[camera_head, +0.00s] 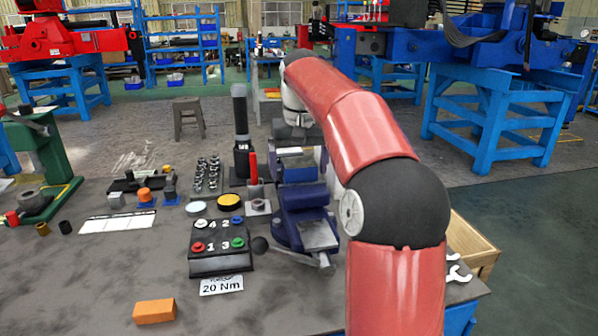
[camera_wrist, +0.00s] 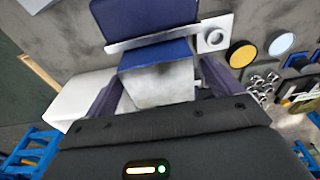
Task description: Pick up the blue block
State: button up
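In the wrist view, my gripper (camera_wrist: 160,72) has its two dark purple fingers spread wide to the left and right. Between them is a piece with a blue upper side (camera_wrist: 155,53) and a shiny grey face. I cannot tell whether it is the blue block or part of the vise, nor whether the fingers touch it. In the head view, my arm reaches over the blue vise (camera_head: 303,213), and my fingertips are not clear there. A blue block-like shape (camera_head: 300,174) shows just behind the vise, under my wrist.
A black button box (camera_head: 220,262) stands left of the vise. An orange block (camera_head: 155,311) lies at the front. Sockets (camera_head: 207,172), a yellow disc (camera_head: 229,201) and a tall black tool (camera_head: 241,130) are close by. A wooden crate (camera_head: 483,262) is at the right edge.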

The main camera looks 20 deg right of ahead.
aim_at(299, 161)
jog(key=c, duration=1.4)
jog(key=shift+r, duration=0.1)
notch_tip(299, 161, up, 9)
jog(key=shift+w+f, duration=0.1)
jog(key=shift+r, duration=0.5)
